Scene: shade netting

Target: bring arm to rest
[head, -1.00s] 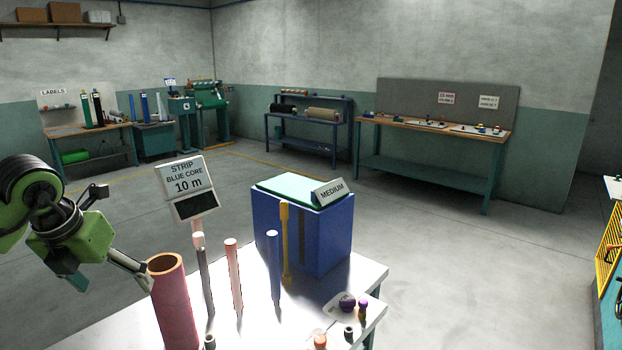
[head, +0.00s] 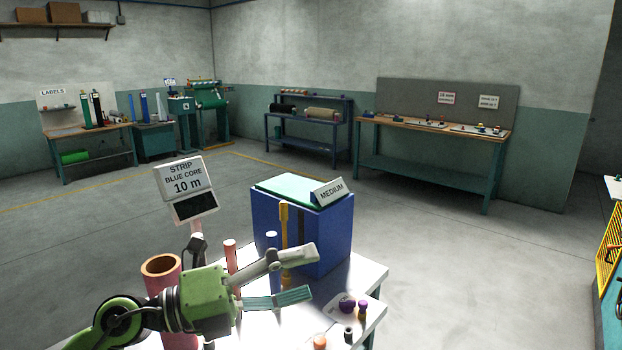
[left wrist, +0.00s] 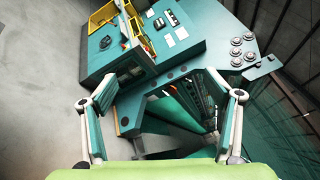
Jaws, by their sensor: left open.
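My left gripper (head: 312,272) is open and empty above the white table (head: 372,278), its two fingers spread and pointing right. Its green body and arm cover part of the pink tube (head: 163,268) and the lower parts of the thin upright rods. In the left wrist view, both fingers of the left gripper (left wrist: 160,85) stand apart with nothing between them. Beyond them is a teal machine (left wrist: 180,45) with dials, buttons and a yellow basket. My right gripper is not in view.
A blue box (head: 325,240) with a green top and a MEDIUM sign stands close behind the gripper. Small purple pieces (head: 347,306) lie at the table's right. Open floor (head: 470,280) is further right.

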